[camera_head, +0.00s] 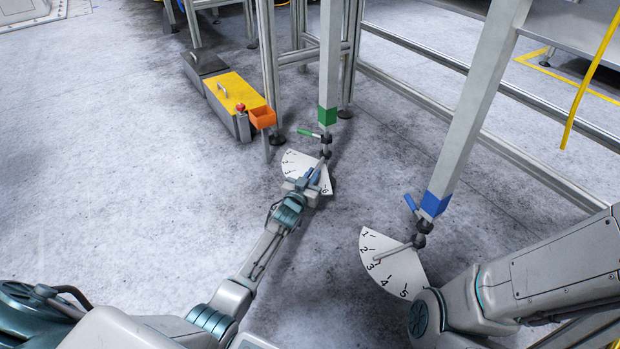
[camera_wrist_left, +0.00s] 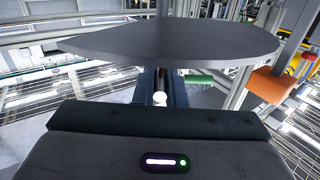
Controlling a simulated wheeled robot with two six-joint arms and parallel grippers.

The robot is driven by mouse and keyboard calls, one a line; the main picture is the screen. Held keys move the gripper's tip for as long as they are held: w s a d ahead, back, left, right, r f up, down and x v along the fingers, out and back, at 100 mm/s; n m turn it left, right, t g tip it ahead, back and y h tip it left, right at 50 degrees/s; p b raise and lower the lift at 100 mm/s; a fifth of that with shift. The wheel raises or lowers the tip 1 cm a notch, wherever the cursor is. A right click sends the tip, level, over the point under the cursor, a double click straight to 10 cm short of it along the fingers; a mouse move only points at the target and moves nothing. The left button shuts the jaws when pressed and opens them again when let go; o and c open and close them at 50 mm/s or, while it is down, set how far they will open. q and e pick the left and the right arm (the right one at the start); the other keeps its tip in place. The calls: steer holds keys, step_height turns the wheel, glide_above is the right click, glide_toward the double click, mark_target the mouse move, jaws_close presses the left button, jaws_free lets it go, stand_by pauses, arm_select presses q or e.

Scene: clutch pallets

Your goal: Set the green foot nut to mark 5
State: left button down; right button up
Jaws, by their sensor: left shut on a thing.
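The green foot is a grey leg with a green band (camera_head: 327,116), a green lever (camera_head: 308,133) and a dark nut (camera_head: 326,141) below. A grey handle (camera_head: 322,163) runs from the nut toward the near side, over a white fan-shaped dial (camera_head: 296,162). My left gripper (camera_head: 311,177) is shut on this handle. The left wrist view shows the pale round handle end (camera_wrist_left: 160,98) between the fingers, the dark plate (camera_wrist_left: 170,42) above it and the green lever (camera_wrist_left: 198,79) behind. My gripper hides the middle dial numbers, so the pointed-at mark cannot be read.
To the right stands a blue-banded leg (camera_head: 435,204) with a blue lever and its own dial (camera_head: 389,268). My right arm fills the lower right. Floor at left is clear.

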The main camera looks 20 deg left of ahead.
arm_select(q)
steer(key=c, duration=1.5)
jaws_free()
steer(key=s+p, duration=0.4)
steer(key=s, duration=0.7)
steer(key=shift+a+p, duration=0.1)
steer(key=shift+p, duration=0.3)
